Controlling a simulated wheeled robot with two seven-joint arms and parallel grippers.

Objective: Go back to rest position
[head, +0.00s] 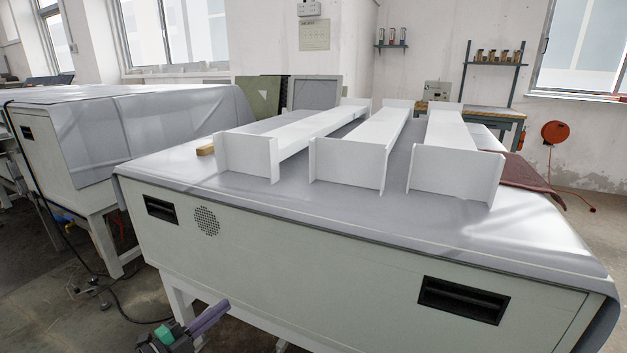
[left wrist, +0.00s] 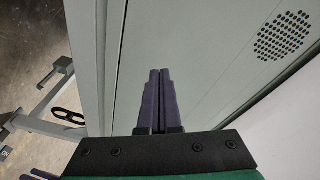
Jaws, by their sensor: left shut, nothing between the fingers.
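My left gripper (head: 212,316) shows at the bottom of the head view, low in front of the plate processor's pale front panel (head: 290,262). Its two purple fingers lie side by side, shut, with nothing between them. In the left wrist view the shut fingers (left wrist: 159,95) point along the machine's panel (left wrist: 205,50). I cannot tell whether they touch it. My right gripper is in neither view.
Three white trough-like racks (head: 348,160) stand on the grey covered top (head: 270,205). A small wooden block (head: 205,150) and a reddish cloth (head: 530,178) lie near its edges. A second covered machine (head: 90,150) stands left. Floor (head: 135,315) shows between the machines.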

